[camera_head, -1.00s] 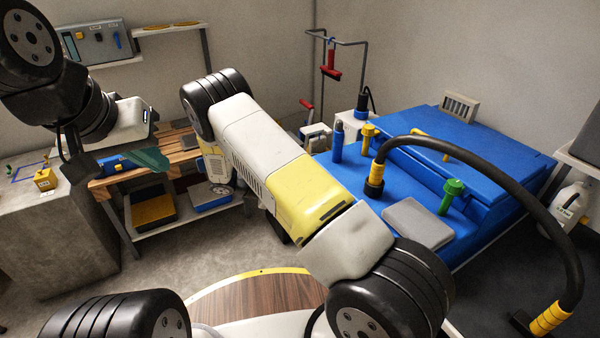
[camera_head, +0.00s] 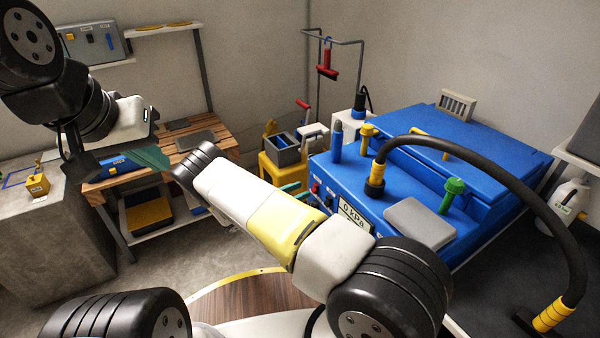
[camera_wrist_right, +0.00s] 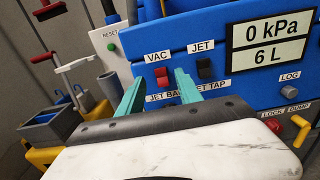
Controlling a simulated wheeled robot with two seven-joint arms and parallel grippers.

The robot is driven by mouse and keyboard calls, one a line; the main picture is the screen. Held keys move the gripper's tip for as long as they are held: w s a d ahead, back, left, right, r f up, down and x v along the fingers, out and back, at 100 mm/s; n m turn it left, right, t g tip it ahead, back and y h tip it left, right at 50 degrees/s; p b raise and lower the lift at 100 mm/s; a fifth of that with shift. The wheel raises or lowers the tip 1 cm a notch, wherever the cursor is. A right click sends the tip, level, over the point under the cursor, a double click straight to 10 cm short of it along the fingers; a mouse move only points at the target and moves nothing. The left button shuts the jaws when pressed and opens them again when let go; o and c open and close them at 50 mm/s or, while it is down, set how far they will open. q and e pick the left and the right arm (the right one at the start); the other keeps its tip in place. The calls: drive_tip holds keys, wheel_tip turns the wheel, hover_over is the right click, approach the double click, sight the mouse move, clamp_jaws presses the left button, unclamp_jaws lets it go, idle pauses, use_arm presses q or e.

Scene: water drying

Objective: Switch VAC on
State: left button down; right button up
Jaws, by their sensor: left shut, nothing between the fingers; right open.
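The blue machine (camera_head: 400,170) stands at the right in the head view, its front panel facing my right arm. In the right wrist view, the red VAC switch (camera_wrist_right: 162,77) sits below its VAC label (camera_wrist_right: 158,57). The black JET switch (camera_wrist_right: 205,69) is to its right. My right gripper (camera_wrist_right: 160,80) is open, its teal fingers either side of the red switch in this view; contact cannot be told. In the head view, the right gripper (camera_head: 297,190) is partly hidden by my arm. My left gripper (camera_head: 150,158) is shut and empty over the wooden bench.
The panel display (camera_wrist_right: 268,43) reads 0 kPa and 6 L. A LOG button (camera_wrist_right: 289,87) and red and yellow handles (camera_wrist_right: 300,125) are at the right. A white box with a green RESET button (camera_wrist_right: 112,46) is left. A black hose (camera_head: 500,165) arches over the machine.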

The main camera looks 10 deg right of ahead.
sight(314, 185)
drive_tip(key=shift+x, duration=2.25)
clamp_jaws()
